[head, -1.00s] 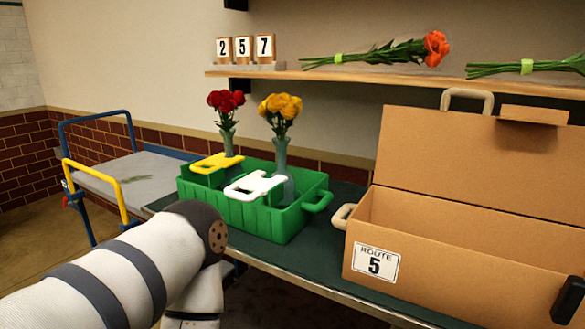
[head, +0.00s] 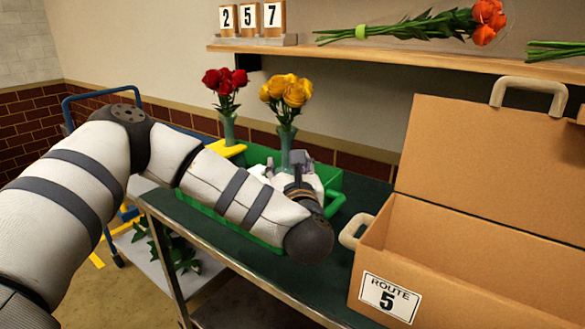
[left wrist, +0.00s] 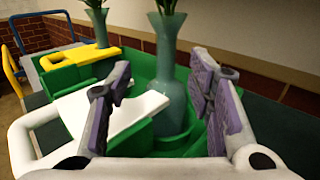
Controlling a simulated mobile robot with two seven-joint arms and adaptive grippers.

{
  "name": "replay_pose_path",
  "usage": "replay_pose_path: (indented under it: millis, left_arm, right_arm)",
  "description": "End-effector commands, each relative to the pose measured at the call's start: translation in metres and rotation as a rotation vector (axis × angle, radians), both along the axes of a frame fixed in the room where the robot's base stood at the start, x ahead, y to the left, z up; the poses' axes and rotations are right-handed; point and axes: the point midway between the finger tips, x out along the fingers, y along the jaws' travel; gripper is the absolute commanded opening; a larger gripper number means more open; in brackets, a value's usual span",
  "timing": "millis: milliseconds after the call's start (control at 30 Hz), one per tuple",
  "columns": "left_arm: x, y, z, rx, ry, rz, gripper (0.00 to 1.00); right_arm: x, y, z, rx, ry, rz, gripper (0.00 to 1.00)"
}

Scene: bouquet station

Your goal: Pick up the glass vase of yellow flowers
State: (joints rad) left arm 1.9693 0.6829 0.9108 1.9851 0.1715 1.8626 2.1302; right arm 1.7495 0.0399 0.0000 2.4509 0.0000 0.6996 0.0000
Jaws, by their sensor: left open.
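The glass vase (head: 286,147) of yellow flowers (head: 286,92) stands upright in the green crate (head: 333,183), on the right side. In the left wrist view the glass vase (left wrist: 168,75) shows between and beyond the fingers, with its flowers out of frame. My left gripper (head: 297,165) is at the crate, in front of the vase; in the left wrist view its fingers (left wrist: 160,85) are spread on either side of the vase, and I cannot tell whether they touch it. The right gripper is not in view.
A white handle piece (left wrist: 115,115) lies close to my left finger. A cardboard box (head: 470,240) stands right; a shelf (head: 370,57) runs above.

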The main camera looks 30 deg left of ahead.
Motion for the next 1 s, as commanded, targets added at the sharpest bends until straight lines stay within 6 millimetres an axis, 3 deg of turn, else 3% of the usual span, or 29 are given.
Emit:
replay_pose_path:
  millis: [433, 700, 733, 933, 1000]
  left_arm:
    - [0.064, 0.040, -0.005, 0.003, 0.006, -0.001, 0.47]
    - [0.070, 0.045, -0.003, 0.003, 0.005, -0.004, 0.47]
    - [0.070, 0.045, -0.003, 0.003, 0.005, -0.004, 0.45]
    - [0.070, 0.045, -0.003, 0.003, 0.005, -0.004, 0.00]
    - [0.070, 0.045, -0.003, 0.003, 0.005, -0.004, 0.00]
  right_arm:
    - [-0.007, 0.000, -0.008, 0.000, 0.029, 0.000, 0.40]
    - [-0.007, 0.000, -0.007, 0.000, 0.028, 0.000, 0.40]
    - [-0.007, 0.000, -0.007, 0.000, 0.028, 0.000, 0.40]
    - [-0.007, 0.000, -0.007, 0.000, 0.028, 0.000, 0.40]
    - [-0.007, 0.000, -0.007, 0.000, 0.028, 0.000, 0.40]
